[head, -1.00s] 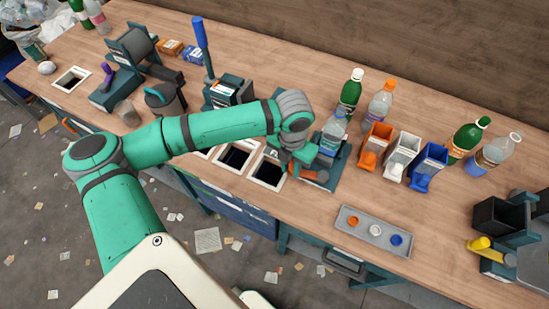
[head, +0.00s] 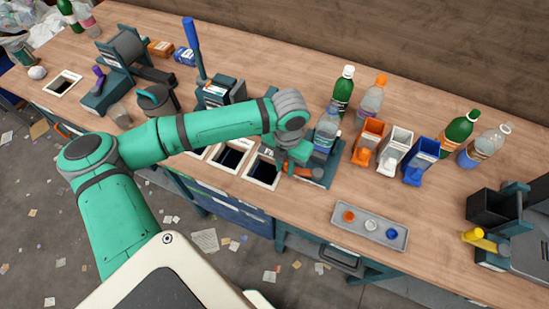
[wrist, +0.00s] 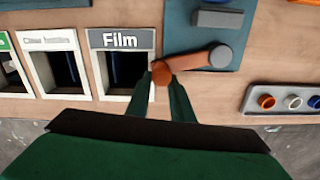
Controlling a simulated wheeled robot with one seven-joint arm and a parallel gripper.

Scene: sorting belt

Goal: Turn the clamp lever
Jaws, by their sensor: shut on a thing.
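The clamp lever (wrist: 200,62) is an orange-brown bar in the wrist view. It runs from a grey round pivot (wrist: 221,57) on the right to a round orange knob (wrist: 161,73) on the left. My gripper (wrist: 163,82) is shut on the knob end, one dark green finger on each side. In the head view the lever (head: 303,172) shows partly below my gripper, which hides its left end. The teal clamp base (head: 327,172) carries a clear bottle with a blue label (head: 325,138).
Open bins, one labelled Film (wrist: 121,40), lie just left of the lever. A grey tray (head: 385,244) with coloured caps lies to the right. Orange, white and blue dispensers (head: 365,142) and several bottles stand behind it. The counter around the tray is mostly clear.

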